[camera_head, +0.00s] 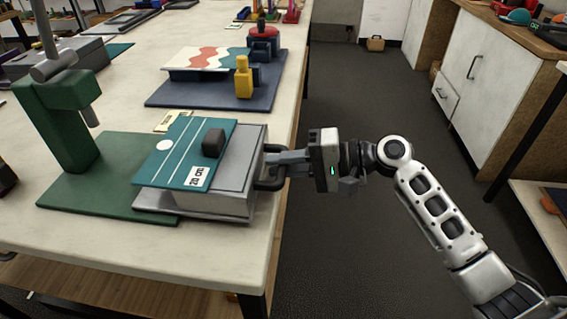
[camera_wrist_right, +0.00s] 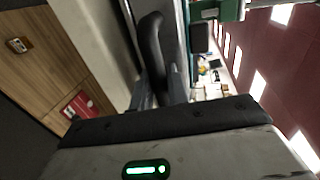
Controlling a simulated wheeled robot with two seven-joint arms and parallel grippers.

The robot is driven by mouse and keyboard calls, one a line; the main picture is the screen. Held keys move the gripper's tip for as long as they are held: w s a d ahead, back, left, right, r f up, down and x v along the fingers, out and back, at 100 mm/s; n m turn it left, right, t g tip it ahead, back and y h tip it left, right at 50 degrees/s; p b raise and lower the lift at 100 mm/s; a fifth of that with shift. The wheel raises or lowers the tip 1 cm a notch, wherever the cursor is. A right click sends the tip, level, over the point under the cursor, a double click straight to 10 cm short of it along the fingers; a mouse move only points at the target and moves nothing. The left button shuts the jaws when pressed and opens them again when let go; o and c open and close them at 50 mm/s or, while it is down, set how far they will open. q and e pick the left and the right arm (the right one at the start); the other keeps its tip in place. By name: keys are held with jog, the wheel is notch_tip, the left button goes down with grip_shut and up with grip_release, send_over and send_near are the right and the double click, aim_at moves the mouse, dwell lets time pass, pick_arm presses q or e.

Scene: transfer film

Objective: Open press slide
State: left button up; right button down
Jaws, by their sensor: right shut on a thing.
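The green press (camera_head: 68,135) stands on a green base plate (camera_head: 75,205) at the left of the table. Its grey slide (camera_head: 205,203) sits at the right of the base, near the table edge. A teal plate (camera_head: 180,150) with white lines, a dark knob and a label lies on top of the slide. A dark handle (camera_head: 270,180) sticks out from the slide's right side; it also shows in the right wrist view (camera_wrist_right: 151,45). My right gripper (camera_head: 285,162) reaches in from the right and is shut on the handle. My left gripper is not in view.
A dark blue base (camera_head: 215,92) with a patterned board, a yellow piece and a red-topped part stands farther back on the table (camera_head: 140,110). The aisle floor (camera_head: 370,110) right of the table is clear. White cabinets (camera_head: 485,75) stand at the far right.

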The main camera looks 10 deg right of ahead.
jog(key=c, duration=1.4)
grip_release()
jog(key=shift+c, duration=0.2)
jog(key=b+v, duration=0.2)
jog(key=v, duration=1.4)
jog(key=shift+b, duration=0.3)
